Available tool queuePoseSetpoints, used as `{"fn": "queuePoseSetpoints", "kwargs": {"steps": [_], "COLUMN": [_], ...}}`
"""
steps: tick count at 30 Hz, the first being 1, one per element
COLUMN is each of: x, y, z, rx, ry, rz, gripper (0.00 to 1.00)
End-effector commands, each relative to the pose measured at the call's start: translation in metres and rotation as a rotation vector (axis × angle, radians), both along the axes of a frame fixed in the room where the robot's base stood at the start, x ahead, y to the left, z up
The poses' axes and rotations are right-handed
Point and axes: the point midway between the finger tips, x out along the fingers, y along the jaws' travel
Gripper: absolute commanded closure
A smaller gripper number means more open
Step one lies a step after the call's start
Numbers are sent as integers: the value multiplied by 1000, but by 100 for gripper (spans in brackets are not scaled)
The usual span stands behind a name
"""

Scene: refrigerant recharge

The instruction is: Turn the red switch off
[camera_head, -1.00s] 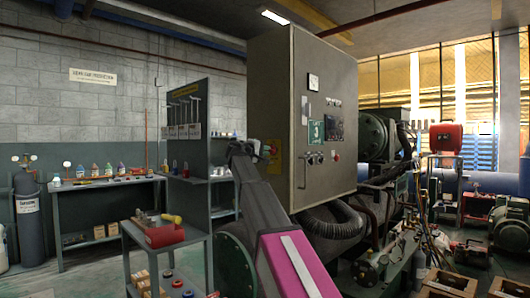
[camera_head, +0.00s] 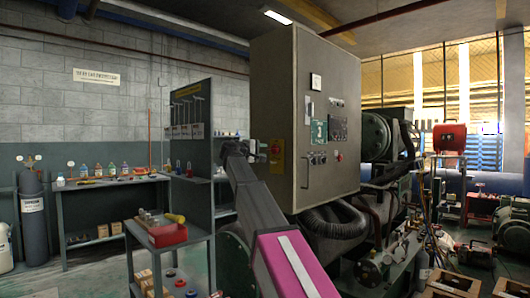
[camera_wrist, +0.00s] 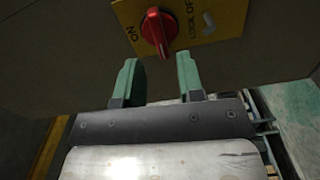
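The red switch (camera_wrist: 156,30) is a rotary knob on a yellow plate (camera_wrist: 226,17) in the wrist view. "ON" is printed left of the knob and "LOCK OFF" right of it. The knob's raised grip runs roughly up and down in the picture, slightly tilted. My gripper (camera_wrist: 159,60) is open and empty, its two green fingers apart just below the knob in the picture, not visibly touching it. In the head view the yellow plate (camera_head: 277,158) is on the left side of the grey cabinet (camera_head: 318,95), with my gripper (camera_head: 258,147) beside it. The knob is hard to make out there.
A cart (camera_head: 183,255) with a red tray (camera_head: 165,234) stands left of my arm. A tool board and a workbench (camera_head: 110,184) are behind it. A thick black hose (camera_head: 335,222) hangs under the cabinet. Machinery fills the right side.

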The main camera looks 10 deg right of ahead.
Motion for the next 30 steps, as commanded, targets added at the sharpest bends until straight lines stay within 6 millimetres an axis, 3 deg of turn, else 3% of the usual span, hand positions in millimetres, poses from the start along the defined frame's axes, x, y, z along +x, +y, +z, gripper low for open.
{"fn": "queuePoseSetpoints", "kwargs": {"steps": [15,30], "x": [-26,-29], "y": [35,40], "z": [0,0], "rx": [-1,-1], "ry": [-1,-1], "rz": [1,0], "gripper": [65,65]}}
